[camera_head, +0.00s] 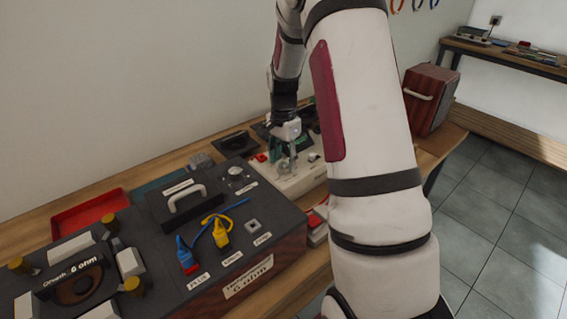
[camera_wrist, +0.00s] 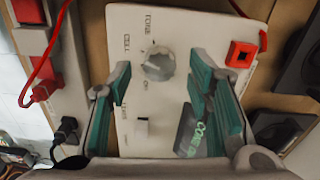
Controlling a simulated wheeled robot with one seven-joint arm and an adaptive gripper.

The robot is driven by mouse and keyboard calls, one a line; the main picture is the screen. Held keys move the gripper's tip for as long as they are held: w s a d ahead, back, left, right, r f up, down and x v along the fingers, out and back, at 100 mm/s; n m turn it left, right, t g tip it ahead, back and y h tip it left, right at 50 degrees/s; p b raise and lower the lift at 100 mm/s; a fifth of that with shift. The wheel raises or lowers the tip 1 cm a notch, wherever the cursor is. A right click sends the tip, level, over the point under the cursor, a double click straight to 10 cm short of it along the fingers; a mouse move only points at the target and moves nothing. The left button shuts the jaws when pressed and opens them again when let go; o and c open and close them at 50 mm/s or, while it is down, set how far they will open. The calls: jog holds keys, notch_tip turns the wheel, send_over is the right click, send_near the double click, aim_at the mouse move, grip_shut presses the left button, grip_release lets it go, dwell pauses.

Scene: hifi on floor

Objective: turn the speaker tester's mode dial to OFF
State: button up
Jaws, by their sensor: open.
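The speaker tester (camera_wrist: 133,18) is a pale box on the wooden bench; it also shows in the head view (camera_head: 312,182), partly under my gripper. Its mode dial (camera_wrist: 158,63) is a light grey round knob with a raised grip. Printed labels surround the dial on its upper, left and lower sides, but they are small and turned sideways. I cannot tell which label it points to. My gripper (camera_wrist: 160,74) is open, its teal-padded fingers on either side of the dial. In the head view, my gripper (camera_head: 284,158) reaches down over the tester. Finger contact with the dial is unclear.
A red socket (camera_wrist: 241,54) with a red cable sits on the tester near the right finger. A power strip (camera_wrist: 68,45) with red and black plugs lies left. Dark speaker parts (camera_wrist: 282,130) lie right. A large dark case (camera_head: 160,240) stands beside the tester.

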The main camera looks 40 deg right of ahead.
jog(key=shift+f, duration=0.85)
jog(key=shift+c, duration=0.2)
grip_shut()
